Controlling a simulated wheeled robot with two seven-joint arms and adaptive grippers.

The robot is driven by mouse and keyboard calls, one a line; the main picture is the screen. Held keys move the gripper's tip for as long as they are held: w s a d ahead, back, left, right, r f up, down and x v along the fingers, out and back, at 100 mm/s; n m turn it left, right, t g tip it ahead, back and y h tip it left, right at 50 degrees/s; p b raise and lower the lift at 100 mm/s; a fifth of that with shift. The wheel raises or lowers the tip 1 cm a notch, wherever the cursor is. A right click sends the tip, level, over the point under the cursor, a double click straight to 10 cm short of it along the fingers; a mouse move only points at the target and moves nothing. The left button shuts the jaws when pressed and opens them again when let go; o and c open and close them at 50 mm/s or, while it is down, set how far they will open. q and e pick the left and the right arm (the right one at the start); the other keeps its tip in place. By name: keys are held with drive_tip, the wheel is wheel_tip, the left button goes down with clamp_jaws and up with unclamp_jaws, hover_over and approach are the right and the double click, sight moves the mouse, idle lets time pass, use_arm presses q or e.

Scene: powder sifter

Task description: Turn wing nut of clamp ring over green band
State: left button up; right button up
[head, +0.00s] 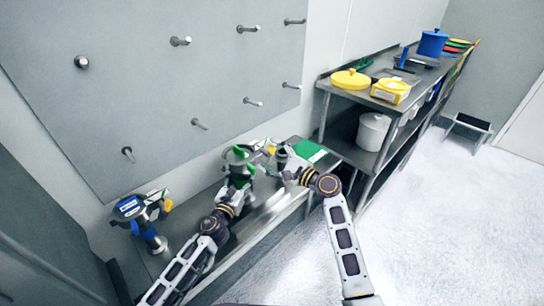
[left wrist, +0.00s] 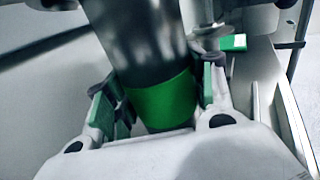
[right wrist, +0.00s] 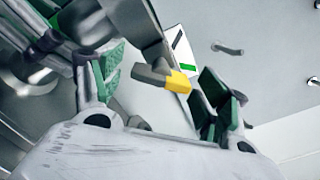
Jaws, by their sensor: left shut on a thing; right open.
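The green-banded sifter (head: 238,157) stands on the low bench in the head view. My left gripper (head: 238,184) is shut on its lower metal tube. The left wrist view shows the green band (left wrist: 163,103) around that tube, between the fingers. The clamp ring's wing nut (head: 271,149) has a yellow tip and sticks out on the sifter's right side. In the right wrist view the grey and yellow wing nut (right wrist: 165,78) lies between the spread fingers of my right gripper (right wrist: 162,78), which is open. Contact with either finger cannot be made out. The clamp ring itself is mostly hidden.
A blue-banded sifter (head: 130,208) with a yellow-tipped wing nut stands at the bench's left end. A green and white card (head: 310,151) lies at the right end. A pegged wall panel (head: 150,85) rises behind. A steel shelf (head: 345,88) stands to the right.

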drive_tip(key=v, duration=1.2)
idle(0.5)
use_arm(q)
drive_tip(key=o, duration=1.7)
drive_tip(key=shift+o, duration=0.2)
drive_tip(key=shift+s, duration=0.15)
drive_tip(key=v, duration=1.1)
drive_tip(key=shift+s+a, duration=0.2)
drive_tip(key=shift+s, duration=0.1)
